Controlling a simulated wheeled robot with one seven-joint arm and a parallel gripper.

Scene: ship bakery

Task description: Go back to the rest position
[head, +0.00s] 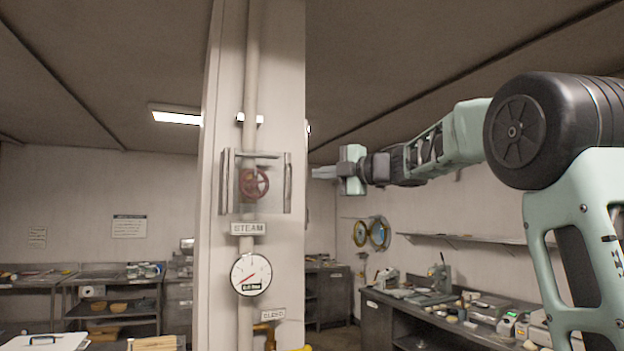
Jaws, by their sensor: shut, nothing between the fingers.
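My gripper (324,172) is at the end of my arm, which reaches in from the right at about mid-height. The gripper is shut and empty, its fingers pointing left. In the picture it lies just right of a clear-fronted guard box (274,204) on a white column (291,75). A red valve wheel (253,183) shows behind the guard's clear panel. The fingers look apart from the guard, but the depth between them is hard to tell.
A pipe runs down the column past a STEAM label (248,228) and a round gauge (251,274). Steel counters with bakery things stand at right (375,298) and left. A wall shelf (470,240) is below my arm. The air around the arm looks free.

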